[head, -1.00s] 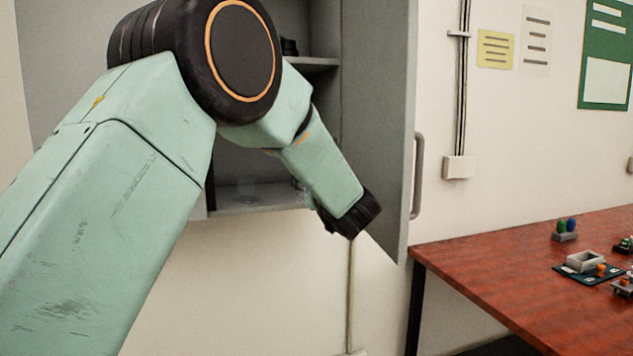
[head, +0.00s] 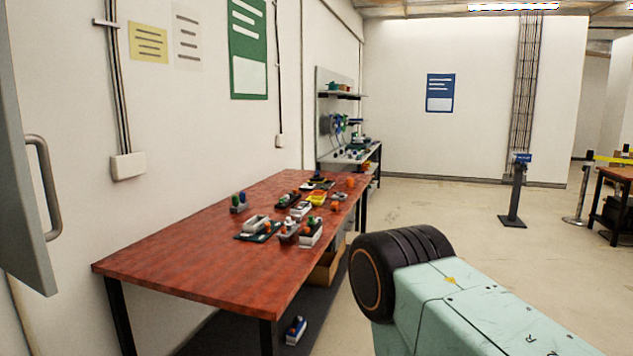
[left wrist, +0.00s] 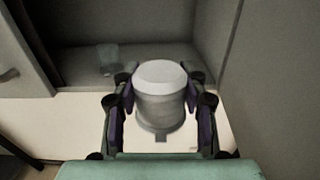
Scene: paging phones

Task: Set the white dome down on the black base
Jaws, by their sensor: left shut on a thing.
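In the left wrist view, my left gripper (left wrist: 160,96) is shut on the white dome (left wrist: 160,75), a pale rounded piece with a light top. Its fingers press on both sides of the dome, which is held in front of the grey cabinet. My left gripper is out of the head view. A part of my right arm shows at the lower right of the head view, but its gripper is not in view. Several small dark-based items lie on the red-brown table; I cannot tell which, if any, is the black base.
The red-brown table (head: 190,255) stands along the wall, its near left part bare. A grey cabinet door (head: 22,200) with a handle stands open at the left edge. In the wrist view, the cabinet shelf (left wrist: 75,75) bears a small translucent item. Open floor (head: 480,215) lies to the right.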

